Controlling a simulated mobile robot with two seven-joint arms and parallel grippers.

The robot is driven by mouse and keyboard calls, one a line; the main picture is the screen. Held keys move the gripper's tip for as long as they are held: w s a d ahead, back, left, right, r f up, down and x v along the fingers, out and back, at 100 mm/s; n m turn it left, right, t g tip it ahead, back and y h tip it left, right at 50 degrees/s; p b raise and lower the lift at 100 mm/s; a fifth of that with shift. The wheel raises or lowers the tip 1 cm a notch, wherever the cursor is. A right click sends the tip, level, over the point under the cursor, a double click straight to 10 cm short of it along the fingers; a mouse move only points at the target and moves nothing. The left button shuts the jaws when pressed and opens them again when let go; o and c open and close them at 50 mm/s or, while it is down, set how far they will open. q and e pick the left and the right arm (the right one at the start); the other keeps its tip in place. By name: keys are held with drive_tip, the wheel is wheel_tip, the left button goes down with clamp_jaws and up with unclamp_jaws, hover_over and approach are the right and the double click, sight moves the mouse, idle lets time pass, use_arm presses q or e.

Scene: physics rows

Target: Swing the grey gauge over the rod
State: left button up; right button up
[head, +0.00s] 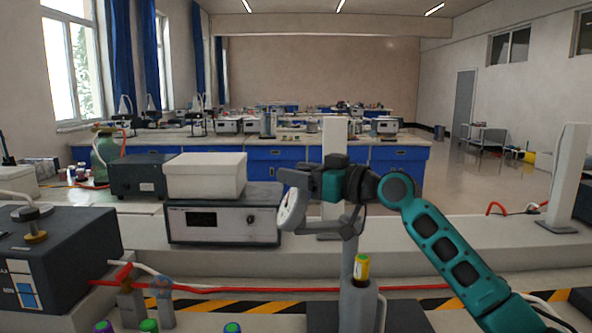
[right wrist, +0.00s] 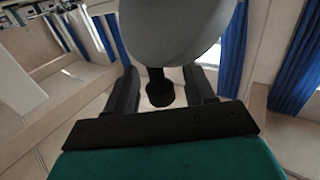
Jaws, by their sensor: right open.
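The grey gauge (head: 292,210) has a round pale dial and hangs left of a grey bracket arm (head: 337,228) that joins an upright grey post. In the right wrist view the gauge's rounded grey back (right wrist: 178,25) fills the top. My right gripper (head: 290,183) is at the top of the gauge. Its fingers are open, with a short black stem (right wrist: 159,90) of the gauge between them; contact cannot be told. No separate rod is clearly visible. My left gripper is not in view.
A white box (head: 205,176) on a dark instrument (head: 222,228) stands just left of the gauge. A dark box (head: 55,255) is at far left. A red hose (head: 230,290) crosses the bench above a striped edge. Coloured caps (head: 149,325) show at the bottom. White uprights stand behind.

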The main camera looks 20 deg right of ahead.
drive_tip(key=shift+w+a, duration=0.3)
drive_tip(key=shift+w, duration=0.1)
clamp_jaws()
idle(0.4)
